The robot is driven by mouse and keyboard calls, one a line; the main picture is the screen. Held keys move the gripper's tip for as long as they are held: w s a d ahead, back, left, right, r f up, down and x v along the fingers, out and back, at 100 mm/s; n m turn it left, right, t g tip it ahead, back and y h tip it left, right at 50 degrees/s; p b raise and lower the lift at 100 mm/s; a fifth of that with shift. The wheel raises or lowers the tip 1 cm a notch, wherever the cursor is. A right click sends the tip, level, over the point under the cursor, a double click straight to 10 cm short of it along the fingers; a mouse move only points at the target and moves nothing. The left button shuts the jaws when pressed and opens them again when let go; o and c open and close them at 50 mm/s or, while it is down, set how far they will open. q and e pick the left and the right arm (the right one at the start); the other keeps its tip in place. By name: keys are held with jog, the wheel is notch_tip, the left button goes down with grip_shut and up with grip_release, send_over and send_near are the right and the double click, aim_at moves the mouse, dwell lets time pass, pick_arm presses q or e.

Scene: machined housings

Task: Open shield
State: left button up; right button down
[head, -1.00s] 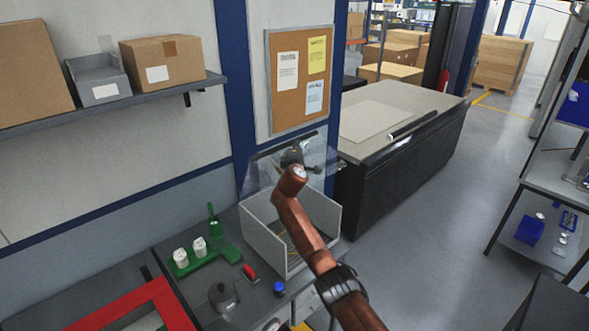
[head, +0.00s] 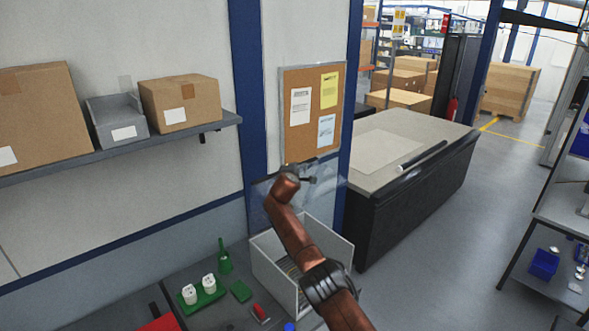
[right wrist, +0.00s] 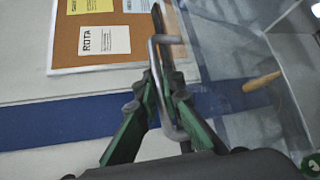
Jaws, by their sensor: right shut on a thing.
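The shield (head: 330,192) is a clear panel with a dark top edge, raised above the back of an open white box (head: 325,243) in the head view. My right gripper (head: 299,176) is at its upper part. In the right wrist view, the green fingers of my right gripper (right wrist: 165,88) are shut on the shield's grey bar handle (right wrist: 168,40). The clear pane of the shield (right wrist: 225,65) spreads to the right of the fingers there. My arm covers part of the box and panel in the head view. My left gripper is not in view.
A cork board (head: 313,115) hangs on the wall behind the shield. A shelf (head: 120,150) with boxes runs along the left wall. Green holders with white parts (head: 200,292) stand left of the box. A dark bench (head: 420,190) stands to the right, with open floor beyond.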

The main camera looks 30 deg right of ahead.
jog(key=shift+d+r, duration=0.1)
jog(key=c, duration=2.1)
grip_release()
jog(key=shift+s+a+r, duration=0.1)
jog(key=shift+s+a, duration=0.35)
jog(key=shift+a, duration=0.2)
jog(key=shift+s+a+r, duration=0.2)
jog(key=shift+s+a, duration=0.05)
jog(key=shift+s, duration=0.45)
jog(key=v, duration=0.9)
